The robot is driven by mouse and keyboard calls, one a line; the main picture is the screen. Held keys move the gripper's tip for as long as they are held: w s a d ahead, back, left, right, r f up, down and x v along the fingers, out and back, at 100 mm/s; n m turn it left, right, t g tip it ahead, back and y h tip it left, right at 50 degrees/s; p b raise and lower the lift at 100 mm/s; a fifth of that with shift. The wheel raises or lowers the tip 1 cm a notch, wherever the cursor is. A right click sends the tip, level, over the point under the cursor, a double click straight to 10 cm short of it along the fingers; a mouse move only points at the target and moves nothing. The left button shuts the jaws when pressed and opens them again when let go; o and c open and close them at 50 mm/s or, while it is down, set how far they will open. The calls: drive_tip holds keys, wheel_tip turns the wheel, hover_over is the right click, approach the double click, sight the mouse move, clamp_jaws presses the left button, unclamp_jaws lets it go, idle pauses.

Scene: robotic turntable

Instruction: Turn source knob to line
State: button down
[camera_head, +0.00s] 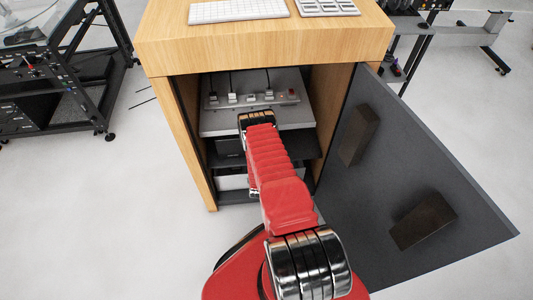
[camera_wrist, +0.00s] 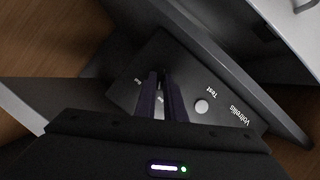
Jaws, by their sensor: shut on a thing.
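In the wrist view my gripper (camera_wrist: 161,80) has its two dark fingers close together in front of a black panel (camera_wrist: 185,80). They are shut on a small part there, taken to be the source knob; the fingers hide most of it, and its pointer and setting cannot be read. A white round button (camera_wrist: 201,106) beside the word "Test" sits right of the fingers, and small lettering left of them is too small to read. In the head view my gripper (camera_head: 256,118) reaches into the wooden cabinet (camera_head: 170,110); the arm hides the knob.
The cabinet's dark door (camera_head: 400,150) stands open on the right. A grey unit with plugged cables (camera_head: 250,98) lies on a shelf above the black device (camera_head: 229,148). A keyboard (camera_head: 238,10) is on top. Open floor lies left of the cabinet.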

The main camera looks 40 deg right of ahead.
drive_tip(key=shift+s+a+f+n+g+h, duration=0.1)
drive_tip(key=shift+s+f+n+g+h, duration=0.25)
drive_tip(key=shift+n+h, duration=0.4)
drive_tip(key=shift+n, duration=0.25)
drive_tip(key=c, duration=2.2)
unclamp_jaws()
drive_tip(key=o, duration=0.4)
drive_tip(key=shift+w+r, duration=0.15)
drive_tip(key=shift+w, duration=0.1)
drive_tip(key=shift+c, duration=0.2)
drive_tip(key=v, duration=1.3)
drive_tip(key=shift+s+a, duration=0.2)
drive_tip(key=shift+s, duration=0.1)
